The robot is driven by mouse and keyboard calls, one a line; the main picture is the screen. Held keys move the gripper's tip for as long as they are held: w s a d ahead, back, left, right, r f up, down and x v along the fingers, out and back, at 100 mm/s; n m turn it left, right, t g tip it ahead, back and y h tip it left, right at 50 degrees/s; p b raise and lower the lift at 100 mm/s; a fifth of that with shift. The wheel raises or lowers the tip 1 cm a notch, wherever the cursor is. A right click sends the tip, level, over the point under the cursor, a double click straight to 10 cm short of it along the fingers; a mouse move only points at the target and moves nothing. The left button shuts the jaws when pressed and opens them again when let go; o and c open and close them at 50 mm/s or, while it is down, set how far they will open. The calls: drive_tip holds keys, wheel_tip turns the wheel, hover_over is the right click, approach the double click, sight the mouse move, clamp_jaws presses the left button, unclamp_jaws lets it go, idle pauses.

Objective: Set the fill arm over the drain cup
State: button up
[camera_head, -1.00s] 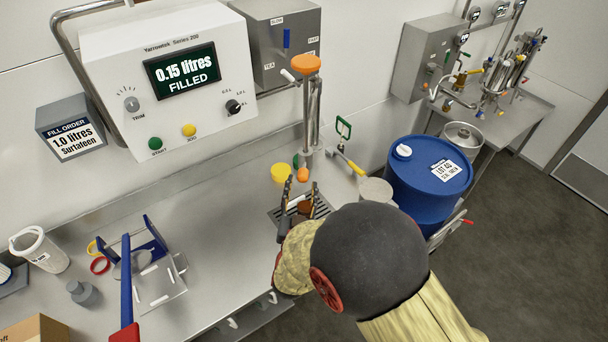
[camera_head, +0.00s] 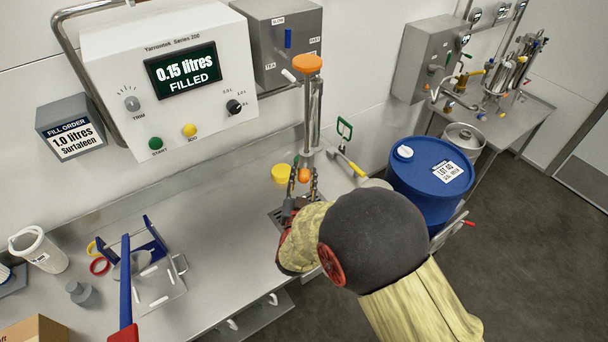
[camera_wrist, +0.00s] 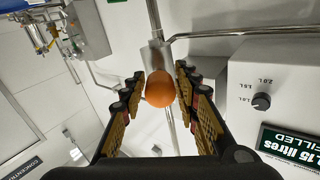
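The fill arm is an upright steel tube (camera_head: 315,115) with an orange cap (camera_head: 307,64) on top and an orange ball knob (camera_head: 304,175) at its lower end. In the wrist view the orange knob (camera_wrist: 160,89) sits between the fingertips (camera_wrist: 157,84), with a gap visible on each side. My arm hides part of the bench grate.
The filler's control box (camera_head: 170,75) reads 0.15 litres filled. A slotted drain grate (camera_head: 275,215) lies below the fill arm. A blue frame (camera_head: 150,250) and a white jug (camera_head: 40,250) are at left.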

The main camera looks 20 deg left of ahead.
drive_tip(key=c, duration=0.6)
clamp_jaws()
drive_tip(key=shift+d, duration=0.15)
drive_tip(key=w+d+n+g+y+b, duration=0.2)
drive_tip(key=w+d, duration=0.6)
drive_tip(key=d, duration=0.6)
drive_tip(key=w+d+n+g+y+b, duration=0.3)
drive_tip(key=w+d+n+y, duration=0.3)
drive_tip(key=d, duration=0.8)
drive_tip(key=shift+w+d+g+y, duration=0.4)
drive_tip(key=shift+w+g+y, duration=0.2)
drive_tip(key=shift+w+y, duration=0.65)
drive_tip(key=o, duration=0.9)
unclamp_jaws()
drive_tip(key=shift+o, duration=0.6)
